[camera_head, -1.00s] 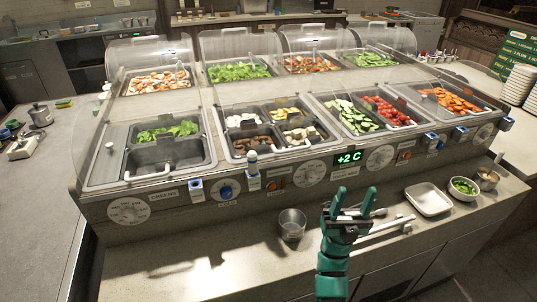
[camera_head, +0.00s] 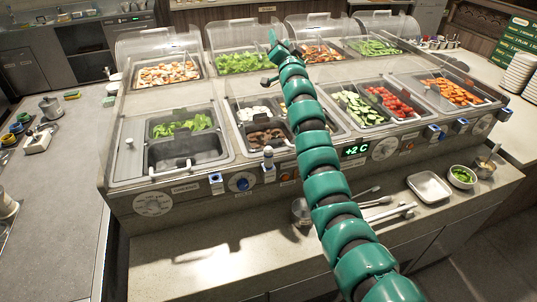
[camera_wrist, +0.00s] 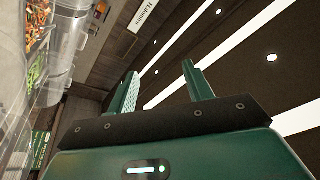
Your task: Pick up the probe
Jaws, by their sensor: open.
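My gripper (camera_head: 277,46) is high at the back of the bar, in front of the rear clear covers, far from that piece. In the wrist view my gripper (camera_wrist: 162,84) has its two green fingers apart with nothing between them, pointing up at the ceiling. My green arm crosses the middle of the head view and hides part of the bar.
The salad bar (camera_head: 118,160) holds several food pans under clear covers. On the front ledge are a metal cup (camera_head: 299,211) partly behind my arm, tongs (camera_head: 392,214), a white tray (camera_head: 429,187) and a bowl of greens (camera_head: 462,177). The ledge's left part is clear.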

